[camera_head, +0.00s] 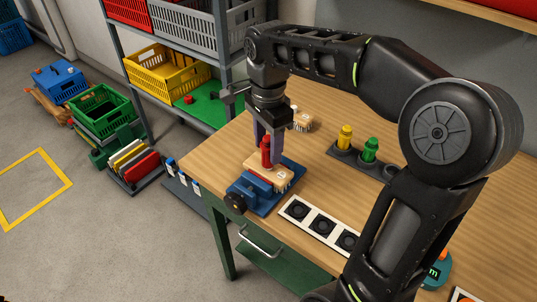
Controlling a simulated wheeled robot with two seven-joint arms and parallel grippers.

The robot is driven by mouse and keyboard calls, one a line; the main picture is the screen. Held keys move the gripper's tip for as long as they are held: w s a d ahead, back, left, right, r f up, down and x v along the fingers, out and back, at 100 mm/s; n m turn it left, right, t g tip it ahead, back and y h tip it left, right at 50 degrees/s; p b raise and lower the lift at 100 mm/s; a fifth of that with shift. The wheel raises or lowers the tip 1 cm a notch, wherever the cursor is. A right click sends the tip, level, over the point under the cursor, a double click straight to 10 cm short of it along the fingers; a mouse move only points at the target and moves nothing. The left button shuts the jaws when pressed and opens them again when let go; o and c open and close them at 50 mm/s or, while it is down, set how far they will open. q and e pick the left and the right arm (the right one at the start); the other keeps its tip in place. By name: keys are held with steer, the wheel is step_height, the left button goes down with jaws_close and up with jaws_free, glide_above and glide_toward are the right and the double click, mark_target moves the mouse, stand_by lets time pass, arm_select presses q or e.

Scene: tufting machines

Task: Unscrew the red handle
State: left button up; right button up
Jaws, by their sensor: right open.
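The red handle (266,150) stands upright on a light wooden block (268,172). The block sits in a blue vise-like fixture (252,190) with a dark knob, near the left corner of the wooden table. My right gripper (267,146) points down from above with its fingers on either side of the red handle. It is open, and I cannot tell whether the fingers touch the handle. The fingers partly hide the handle's upper part. My left gripper is not in view.
A dark holder with a yellow handle (345,137) and a green handle (370,149) stands to the right. Another wooden block (302,120) lies behind. A white panel (320,227) with dark round recesses lies in front. A shelf with crates (178,70) stands at the back left.

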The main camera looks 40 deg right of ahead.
steer(key=shift+r+p, duration=4.25)
steer(key=shift+r, duration=0.8)
steer(key=shift+f, duration=0.1)
